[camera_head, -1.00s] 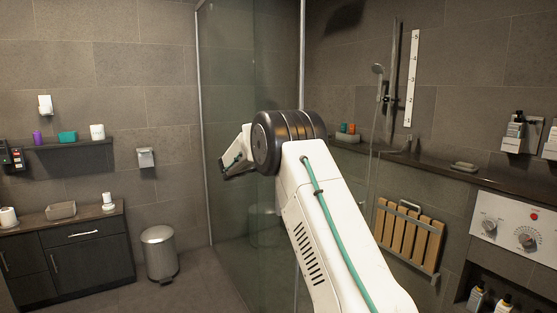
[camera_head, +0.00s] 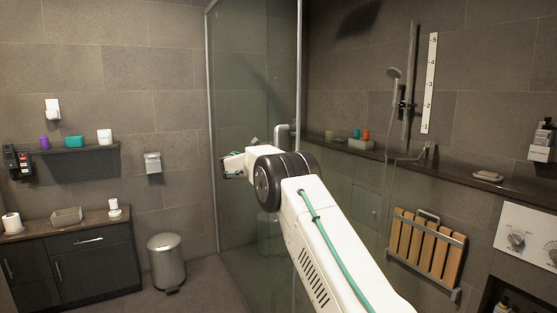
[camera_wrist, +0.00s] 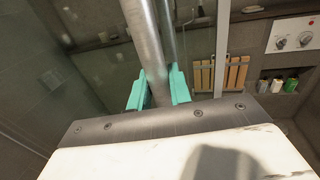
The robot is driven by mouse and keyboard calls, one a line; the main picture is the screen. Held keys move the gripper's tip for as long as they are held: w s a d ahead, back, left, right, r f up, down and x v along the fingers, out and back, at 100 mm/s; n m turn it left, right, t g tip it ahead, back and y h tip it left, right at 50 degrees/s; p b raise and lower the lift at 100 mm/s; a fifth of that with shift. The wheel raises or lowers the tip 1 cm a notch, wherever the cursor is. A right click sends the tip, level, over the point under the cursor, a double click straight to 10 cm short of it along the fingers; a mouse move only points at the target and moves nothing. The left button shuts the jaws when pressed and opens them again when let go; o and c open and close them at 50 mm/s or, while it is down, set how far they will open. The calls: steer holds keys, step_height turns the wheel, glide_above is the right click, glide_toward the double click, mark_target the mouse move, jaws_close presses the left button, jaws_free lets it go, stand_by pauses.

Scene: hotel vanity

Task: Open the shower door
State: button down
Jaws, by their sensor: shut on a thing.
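The shower door (camera_head: 238,90) is a tall glass panel in a metal frame, in the middle of the head view. Its metal handle (camera_head: 283,133) shows just above my arm's dark joint. In the wrist view, the handle is a thick round bar (camera_wrist: 145,38) running up between the teal fingers. My gripper (camera_wrist: 158,88) is shut on this bar, with one finger on each side. In the head view my arm's wrist covers the fingers and the lower part of the handle. I cannot tell clearly whether the door stands ajar.
A wooden slatted seat (camera_head: 428,245) and a shower head (camera_head: 394,73) are on the right wall. A trash bin (camera_head: 166,260) stands on the left floor beside a dark cabinet (camera_head: 75,260). The floor between bin and glass is clear.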

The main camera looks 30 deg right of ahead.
steer(key=c, duration=1.7)
jaws_free()
steer(key=shift+w+a, duration=0.1)
steer(key=shift+a, duration=0.25)
steer(key=o, duration=0.4)
steer(key=shift+a, duration=0.25)
steer(key=shift+c, duration=0.2)
steer(key=s+a, duration=0.1)
steer(key=a, duration=0.6)
steer(key=shift+s, duration=0.15)
